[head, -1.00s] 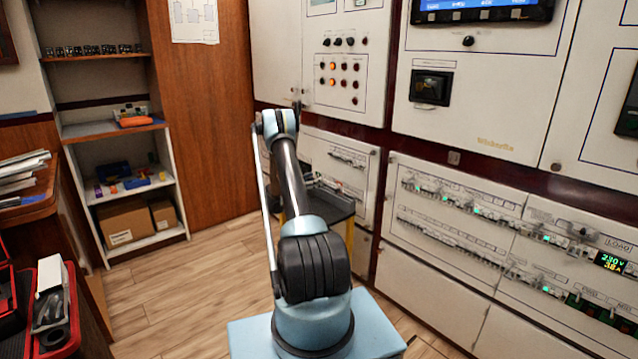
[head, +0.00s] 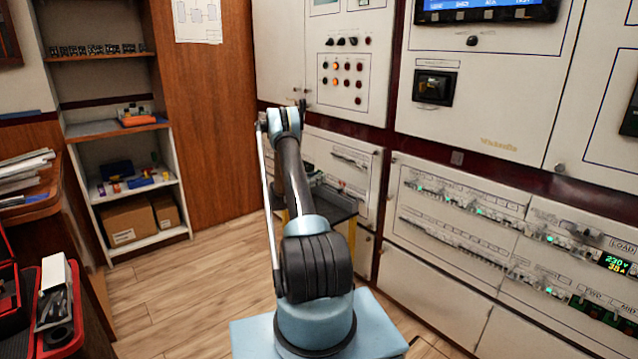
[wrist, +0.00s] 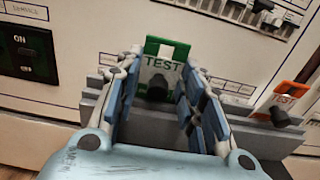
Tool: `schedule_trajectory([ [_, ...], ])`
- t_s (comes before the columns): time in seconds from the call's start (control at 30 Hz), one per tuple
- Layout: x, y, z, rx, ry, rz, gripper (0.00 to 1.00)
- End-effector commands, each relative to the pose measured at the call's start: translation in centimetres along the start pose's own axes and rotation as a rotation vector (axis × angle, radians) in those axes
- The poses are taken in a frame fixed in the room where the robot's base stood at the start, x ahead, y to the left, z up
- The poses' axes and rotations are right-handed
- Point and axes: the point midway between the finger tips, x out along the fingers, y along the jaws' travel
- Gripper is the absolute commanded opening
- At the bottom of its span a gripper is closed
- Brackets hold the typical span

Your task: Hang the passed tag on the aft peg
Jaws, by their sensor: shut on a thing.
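My gripper (wrist: 155,108) shows in the wrist view, its two blue-padded fingers on either side of a green tag (wrist: 168,48). The gripper is shut on this tag, which has a white panel marked TEST. A dark, rounded peg-like piece (wrist: 156,86) shows in front of the tag's lower middle; I cannot tell whether the tag is around it or just beside it. An orange TEST tag (wrist: 292,97) hangs at a dark peg (wrist: 282,117) to the right. In the head view my arm hides the gripper and the tags.
A grey ledge (wrist: 265,140) runs behind and below the fingers, against the white panel. A black ON switch block (wrist: 27,53) is at left. In the head view, a dark cart-like stand (head: 335,205) is behind my arm, with breaker rows (head: 470,205) at right.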

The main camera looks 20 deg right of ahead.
Motion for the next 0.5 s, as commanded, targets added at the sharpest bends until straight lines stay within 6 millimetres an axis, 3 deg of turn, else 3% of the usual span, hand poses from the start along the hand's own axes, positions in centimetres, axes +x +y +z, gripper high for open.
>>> schedule_trajectory([
  [0.5, 0.0, 0.0, 7.9, 0.0, 0.0, 0.0, 0.23],
])
